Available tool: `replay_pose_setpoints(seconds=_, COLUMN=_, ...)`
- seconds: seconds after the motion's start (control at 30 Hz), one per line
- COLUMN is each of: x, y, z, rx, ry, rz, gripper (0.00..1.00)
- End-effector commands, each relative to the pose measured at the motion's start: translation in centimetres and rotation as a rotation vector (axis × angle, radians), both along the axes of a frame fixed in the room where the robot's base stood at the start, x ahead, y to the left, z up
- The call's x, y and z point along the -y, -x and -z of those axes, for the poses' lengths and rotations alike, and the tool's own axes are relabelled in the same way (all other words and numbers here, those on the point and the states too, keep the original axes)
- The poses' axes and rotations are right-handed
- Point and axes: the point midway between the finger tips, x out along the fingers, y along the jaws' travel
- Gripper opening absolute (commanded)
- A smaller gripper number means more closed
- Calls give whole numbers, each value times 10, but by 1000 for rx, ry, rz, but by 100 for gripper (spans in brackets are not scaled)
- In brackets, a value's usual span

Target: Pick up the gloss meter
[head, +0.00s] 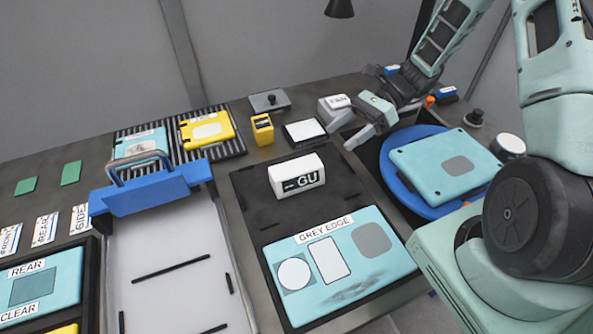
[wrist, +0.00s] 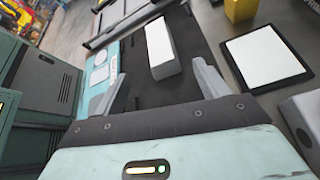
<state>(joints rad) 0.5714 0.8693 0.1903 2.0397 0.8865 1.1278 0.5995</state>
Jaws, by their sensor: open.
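The gloss meter (head: 297,177) is a white block with a dark "GU" display on its front face. It stands on a dark mat (head: 255,212) behind the light blue "GREY EDGE" panel (head: 340,264). In the wrist view the gloss meter (wrist: 162,48) shows ahead of the fingertips, roughly between their lines. My gripper (head: 362,128) is up and to the right of it in the head view, apart from it. In the wrist view my gripper (wrist: 160,82) is open, with nothing between its fingers.
A black-framed white tile (head: 304,131), a yellow box (head: 262,130) and a grey-white box (head: 336,108) stand behind the mat. A blue round stand (head: 397,187) bears a light blue panel at right. A tray with a blue handled bar (head: 150,193) lies left.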

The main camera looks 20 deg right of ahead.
Motion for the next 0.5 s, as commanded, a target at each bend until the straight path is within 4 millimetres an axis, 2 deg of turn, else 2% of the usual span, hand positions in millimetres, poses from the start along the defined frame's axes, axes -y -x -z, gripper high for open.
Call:
replay_pose_setpoints(seconds=0.1, x=-24, y=3, z=9, rx=-4, ry=-2, rz=-3, gripper=74)
replay_pose_setpoints(seconds=0.23, x=-46, y=5, z=20, rx=-2, ry=-1, rz=-4, gripper=74)
replay_pose_setpoints(seconds=0.37, x=-61, y=5, z=29, rx=0, ry=0, rz=-4, gripper=74)
replay_pose_setpoints(seconds=0.5, x=-68, y=6, z=33, rx=1, ry=1, rz=-3, gripper=74)
